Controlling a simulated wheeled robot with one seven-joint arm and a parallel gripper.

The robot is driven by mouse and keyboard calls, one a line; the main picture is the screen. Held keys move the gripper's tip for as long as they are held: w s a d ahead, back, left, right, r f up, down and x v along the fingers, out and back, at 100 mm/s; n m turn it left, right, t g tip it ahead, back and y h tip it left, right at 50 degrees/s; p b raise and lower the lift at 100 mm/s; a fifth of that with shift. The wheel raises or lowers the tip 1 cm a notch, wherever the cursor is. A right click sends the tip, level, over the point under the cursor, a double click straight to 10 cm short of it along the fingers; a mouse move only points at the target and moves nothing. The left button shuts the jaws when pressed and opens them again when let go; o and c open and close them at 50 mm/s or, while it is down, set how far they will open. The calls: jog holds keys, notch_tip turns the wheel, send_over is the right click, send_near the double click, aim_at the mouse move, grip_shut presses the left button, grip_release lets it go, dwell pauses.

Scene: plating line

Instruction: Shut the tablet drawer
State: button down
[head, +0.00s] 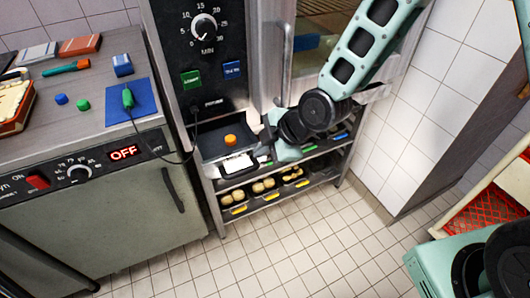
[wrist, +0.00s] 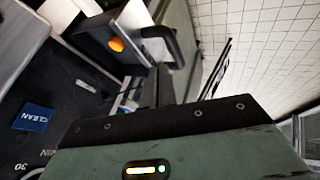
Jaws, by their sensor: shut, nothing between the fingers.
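The tablet drawer (head: 212,150) stands pulled out below the oven's control panel in the head view. It is a dark tray with a pale front, and an orange round tablet (head: 231,139) lies in it. The drawer also shows in the wrist view (wrist: 92,33), with the orange tablet (wrist: 117,44) and a dark bar handle (wrist: 172,42) on its front. My gripper (head: 262,157) is shut and empty, close by the drawer's right front side. In the wrist view its dark fingers (wrist: 158,85) point towards the handle; I cannot tell whether they touch.
The oven control panel (head: 205,55) rises above the drawer. A rack with bins of food (head: 265,185) stands below. At left is a counter (head: 95,90) with a green probe (head: 128,97) whose cable runs to the oven. Tiled floor (head: 270,255) in front is clear.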

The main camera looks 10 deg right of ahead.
aim_at(237, 166)
jog(key=x, duration=0.7)
jog(key=shift+w+a+f, duration=0.1)
jog(key=shift+a+f, duration=0.15)
jog(key=shift+w, duration=0.1)
